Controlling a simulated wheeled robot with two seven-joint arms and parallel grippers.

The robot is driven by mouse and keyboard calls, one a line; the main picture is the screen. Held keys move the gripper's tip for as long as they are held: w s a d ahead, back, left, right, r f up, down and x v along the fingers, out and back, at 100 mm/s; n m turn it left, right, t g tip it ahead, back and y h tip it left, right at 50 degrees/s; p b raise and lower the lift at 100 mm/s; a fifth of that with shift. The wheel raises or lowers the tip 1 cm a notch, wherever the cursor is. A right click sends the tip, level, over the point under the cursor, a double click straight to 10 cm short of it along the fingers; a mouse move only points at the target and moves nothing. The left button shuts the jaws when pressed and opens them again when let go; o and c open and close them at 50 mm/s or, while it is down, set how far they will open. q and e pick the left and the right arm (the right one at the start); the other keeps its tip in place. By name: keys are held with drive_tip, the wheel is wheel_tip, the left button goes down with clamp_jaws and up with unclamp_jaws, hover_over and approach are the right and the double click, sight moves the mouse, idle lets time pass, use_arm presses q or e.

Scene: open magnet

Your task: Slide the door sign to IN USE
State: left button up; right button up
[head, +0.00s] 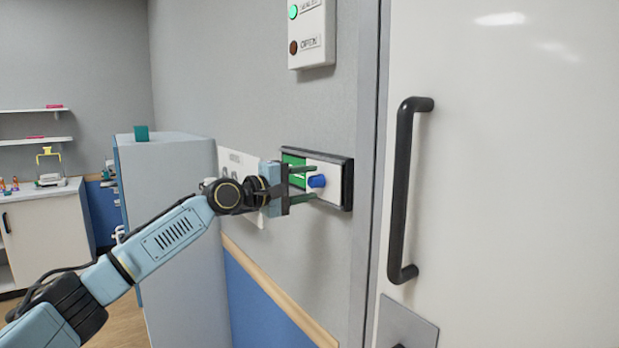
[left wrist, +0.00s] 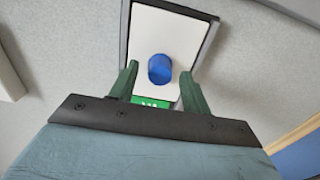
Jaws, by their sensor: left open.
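The door sign (head: 348,184) is a dark-framed plate on the wall left of the door. Its white slider (head: 329,172) covers the right part, and a green field (head: 292,160) shows at the left. A blue knob (head: 317,181) sticks out of the slider. My left gripper (head: 315,182) is open, with one finger above and one below the knob in the head view. In the left wrist view the knob (left wrist: 160,69) lies between and slightly beyond the fingertips, with gaps on both sides. Lettering on the green is mostly hidden. My right gripper is not in view.
The white door (head: 500,180) with a black handle (head: 404,190) is right of the sign. An indicator box (head: 312,35) with a lit green lamp hangs above. A white notice (head: 238,165) is behind my gripper. A grey cabinet (head: 170,220) stands left.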

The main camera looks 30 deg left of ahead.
use_arm(q)
drive_tip(key=shift+w+d, duration=0.25)
drive_tip(key=shift+w, duration=0.3)
clamp_jaws()
drive_tip(key=shift+a, duration=0.1)
